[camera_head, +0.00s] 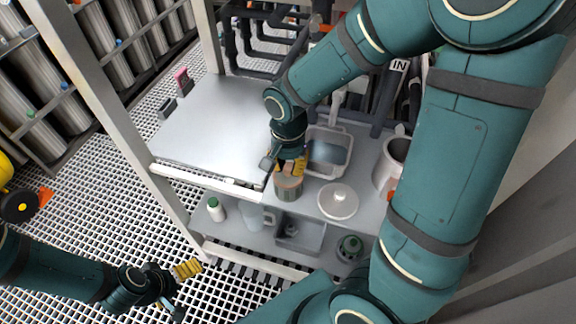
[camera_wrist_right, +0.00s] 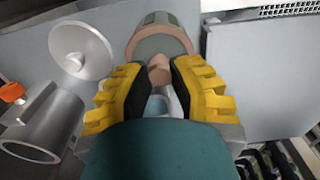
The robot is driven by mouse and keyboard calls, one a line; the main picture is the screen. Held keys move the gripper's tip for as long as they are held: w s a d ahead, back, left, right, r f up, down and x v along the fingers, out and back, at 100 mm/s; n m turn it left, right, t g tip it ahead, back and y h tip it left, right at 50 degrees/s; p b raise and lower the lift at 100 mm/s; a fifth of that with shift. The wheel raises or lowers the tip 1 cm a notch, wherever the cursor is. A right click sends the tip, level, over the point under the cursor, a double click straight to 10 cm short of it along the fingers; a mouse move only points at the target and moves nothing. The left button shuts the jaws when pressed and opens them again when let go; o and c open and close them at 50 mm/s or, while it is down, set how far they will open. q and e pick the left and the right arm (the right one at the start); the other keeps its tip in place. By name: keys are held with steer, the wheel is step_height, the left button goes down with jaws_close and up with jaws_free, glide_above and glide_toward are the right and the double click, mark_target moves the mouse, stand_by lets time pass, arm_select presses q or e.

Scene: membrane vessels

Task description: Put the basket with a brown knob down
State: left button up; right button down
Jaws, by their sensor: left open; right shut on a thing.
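The basket (camera_head: 288,189) is a small grey cylinder with a brown rim, near the front of the grey bench in the head view. In the right wrist view the basket (camera_wrist_right: 160,38) is at the top centre, and its brown knob (camera_wrist_right: 160,72) is between the yellow-and-black fingers. My right gripper (camera_head: 291,166) is shut on the knob from above; it also shows in the right wrist view (camera_wrist_right: 160,85). I cannot tell whether the basket's bottom touches the bench. My left gripper (camera_head: 183,288) is open and empty at the lower left, over the grating.
A white round lid (camera_head: 338,203) lies right of the basket. A pale bin (camera_head: 339,168) stands behind, and a grey vessel (camera_head: 388,177) at the right. A clear white top (camera_head: 215,125) spreads left. A green-capped bottle (camera_head: 217,211) and a grey tray (camera_head: 313,237) are below.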

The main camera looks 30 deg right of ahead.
steer(key=shift+f, duration=0.15)
steer(key=c, duration=0.9)
jaws_free()
steer(key=shift+o, duration=0.2)
steer(key=shift+r, duration=0.2)
step_height(320, 180, up, 12)
steer(key=p, duration=0.3)
steer(key=shift+p, duration=0.3)
